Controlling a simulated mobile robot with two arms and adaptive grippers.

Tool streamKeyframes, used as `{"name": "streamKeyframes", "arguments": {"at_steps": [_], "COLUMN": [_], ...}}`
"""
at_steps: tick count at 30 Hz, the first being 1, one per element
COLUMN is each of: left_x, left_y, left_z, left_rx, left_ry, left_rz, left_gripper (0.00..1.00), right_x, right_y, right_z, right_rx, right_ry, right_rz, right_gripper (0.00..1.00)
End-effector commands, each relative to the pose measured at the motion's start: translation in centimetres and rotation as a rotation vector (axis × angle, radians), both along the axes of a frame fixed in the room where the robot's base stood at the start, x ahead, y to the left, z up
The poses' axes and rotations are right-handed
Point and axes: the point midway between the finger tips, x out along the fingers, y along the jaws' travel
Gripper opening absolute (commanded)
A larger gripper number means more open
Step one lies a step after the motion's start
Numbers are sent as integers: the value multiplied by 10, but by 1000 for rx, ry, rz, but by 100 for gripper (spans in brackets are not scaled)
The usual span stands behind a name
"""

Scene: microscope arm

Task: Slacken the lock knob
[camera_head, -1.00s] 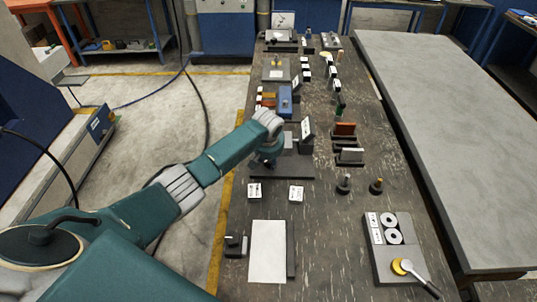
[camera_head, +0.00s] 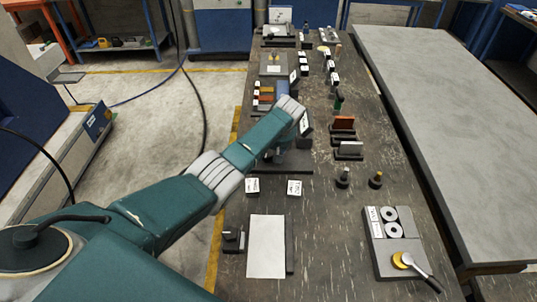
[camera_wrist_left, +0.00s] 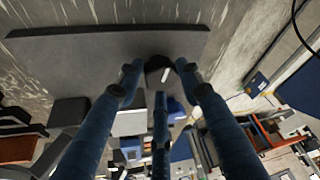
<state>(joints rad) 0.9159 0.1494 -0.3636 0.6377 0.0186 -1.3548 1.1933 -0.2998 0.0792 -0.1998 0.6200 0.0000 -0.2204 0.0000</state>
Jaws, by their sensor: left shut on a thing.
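In the left wrist view, a dark round knob (camera_wrist_left: 158,66) with a pale mark sits between my left gripper's blue fingertips (camera_wrist_left: 160,76). The fingers are closed around it. A dark base plate (camera_wrist_left: 90,45) lies behind it in that view. In the head view, my left gripper (camera_head: 280,157) is mostly hidden below my wrist, over the dark base plate (camera_head: 302,168) of the stand. The stand's blue part (camera_head: 283,88) shows just beyond my wrist, and the knob is hidden there. My right gripper is not in view.
Two small white labels (camera_head: 294,188) and a white sheet (camera_head: 266,246) lie nearer on the bench. A grey tray (camera_head: 378,262) with rings and a handled tool is at the front right. Dark blocks (camera_head: 348,152) stand right of the stand.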

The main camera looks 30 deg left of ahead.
Motion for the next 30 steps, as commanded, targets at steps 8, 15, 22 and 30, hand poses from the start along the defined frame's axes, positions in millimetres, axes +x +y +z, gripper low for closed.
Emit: {"name": "streamKeyframes", "arguments": {"at_steps": [8,15,22,30], "left_x": [6,5,3,1], "left_y": [6,7,4,-1], "left_z": [8,8,5,15], "left_rx": [13,15,11,7], "left_ry": [-16,-16,-8,-8], "left_rz": [10,9,9,7], "left_gripper": [10,48,53,53], "right_x": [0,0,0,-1], "right_y": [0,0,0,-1], "right_z": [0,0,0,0], "right_rx": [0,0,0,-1], "right_ry": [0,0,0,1], "right_rz": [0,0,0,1], "right_gripper": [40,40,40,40]}}
